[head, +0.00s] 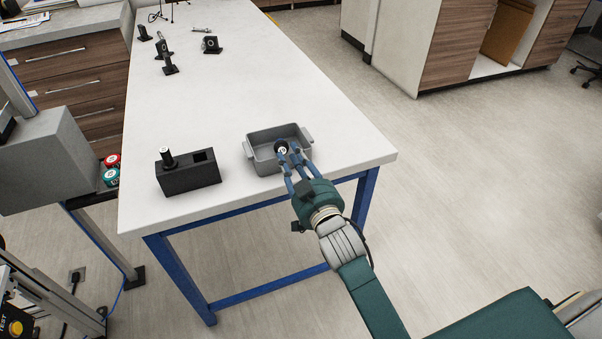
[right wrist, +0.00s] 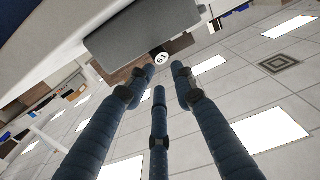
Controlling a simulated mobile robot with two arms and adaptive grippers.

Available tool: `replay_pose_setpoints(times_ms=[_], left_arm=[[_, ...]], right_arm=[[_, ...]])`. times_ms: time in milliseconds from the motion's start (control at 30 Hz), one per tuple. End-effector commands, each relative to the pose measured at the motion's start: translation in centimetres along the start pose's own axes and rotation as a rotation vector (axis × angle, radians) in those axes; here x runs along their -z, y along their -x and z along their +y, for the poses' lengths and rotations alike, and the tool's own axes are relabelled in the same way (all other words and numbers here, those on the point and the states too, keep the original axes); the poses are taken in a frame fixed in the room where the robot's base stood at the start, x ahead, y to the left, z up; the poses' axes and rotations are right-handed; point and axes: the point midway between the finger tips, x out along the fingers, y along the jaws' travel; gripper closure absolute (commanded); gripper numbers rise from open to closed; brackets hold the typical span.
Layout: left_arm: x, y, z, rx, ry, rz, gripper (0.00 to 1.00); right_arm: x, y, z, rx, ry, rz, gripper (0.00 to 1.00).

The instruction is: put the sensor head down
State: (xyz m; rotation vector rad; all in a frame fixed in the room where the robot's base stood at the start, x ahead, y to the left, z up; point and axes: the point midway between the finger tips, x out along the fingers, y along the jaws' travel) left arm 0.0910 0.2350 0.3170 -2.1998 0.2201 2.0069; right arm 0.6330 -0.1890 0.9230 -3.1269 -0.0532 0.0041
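The sensor head is a small dark round piece with a white number label (head: 282,149). In the head view it is at the grey tray (head: 263,136), near the front wall. It also shows in the right wrist view (right wrist: 162,59), just beyond the fingertips and against the tray's edge. My right gripper (head: 290,157) reaches over the tray's front rim, with its three blue fingers around the sensor head. In the right wrist view the fingers (right wrist: 159,80) stand apart, with gaps to the sensor head. Its lower part is hidden. My left gripper is not in view.
A black block (head: 190,178) with an upright cylinder and a square opening stands left of the tray on the white table (head: 240,80). Several small dark parts stand at the table's far end. The table's middle is clear. A grey machine (head: 45,160) stands left.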

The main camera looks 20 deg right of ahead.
Motion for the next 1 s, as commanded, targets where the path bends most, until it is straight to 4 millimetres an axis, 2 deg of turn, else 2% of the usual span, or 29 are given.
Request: replay_pose_setpoints(times_ms=[33,100,300,467,667,733,767,867,967,1000], left_arm=[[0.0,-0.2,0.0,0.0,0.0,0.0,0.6],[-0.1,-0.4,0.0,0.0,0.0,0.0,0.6],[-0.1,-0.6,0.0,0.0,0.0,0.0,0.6],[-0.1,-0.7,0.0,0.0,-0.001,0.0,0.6],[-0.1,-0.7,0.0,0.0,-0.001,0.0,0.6],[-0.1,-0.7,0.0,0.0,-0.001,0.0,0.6],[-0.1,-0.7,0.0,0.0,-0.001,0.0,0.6],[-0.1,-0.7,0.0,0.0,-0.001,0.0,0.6],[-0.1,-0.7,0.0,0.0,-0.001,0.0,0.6],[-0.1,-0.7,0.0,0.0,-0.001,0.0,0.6]], right_arm=[[-0.2,1.4,0.0,-0.001,0.0,-0.002,0.75],[-0.2,2.8,0.0,-0.001,0.001,-0.003,0.75],[-0.1,5.8,0.0,-0.001,0.001,0.0,0.75],[0.1,6.7,0.1,-0.001,0.001,0.001,0.75],[0.1,6.8,0.0,-0.001,0.001,0.002,0.75],[-0.4,6.7,0.0,0.0,0.002,-0.008,0.75],[-1.1,6.7,0.0,0.001,0.003,-0.019,0.75],[-5.6,6.6,-0.3,0.01,0.009,-0.097,0.75],[-13.7,7.3,-0.8,0.026,0.023,-0.24,0.75],[-17.6,8.1,-1.0,0.034,0.029,-0.309,0.75]])
